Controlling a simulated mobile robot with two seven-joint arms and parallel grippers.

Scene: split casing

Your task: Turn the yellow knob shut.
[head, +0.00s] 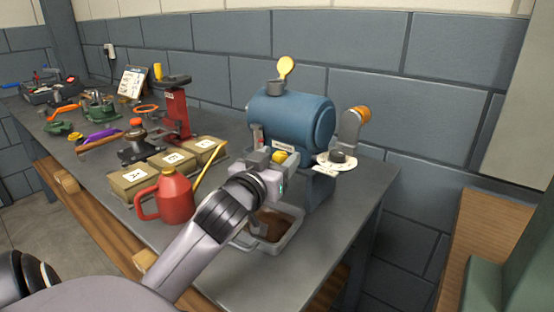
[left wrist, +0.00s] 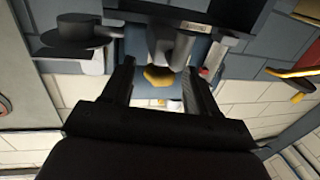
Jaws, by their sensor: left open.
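The yellow knob (head: 280,157) is on the lower front of a blue tank (head: 292,118) on the bench. My left gripper (head: 276,166) is right at it, its arm reaching in from below. In the left wrist view, the yellow knob (left wrist: 158,77) shows between the two dark fingers of my left gripper (left wrist: 160,82), which is open. Gaps show on both sides of the knob, so I see no clear contact. The gripper hides part of the knob's mounting in the head view. My right gripper is not in view.
A tray with brown contents (head: 292,234) is below the tank. A red oil can (head: 172,197) with a yellow spout stands left of my arm. Lettered boxes (head: 133,184) and a red stand (head: 178,112) are farther left. A white plate (head: 336,164) is to the right.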

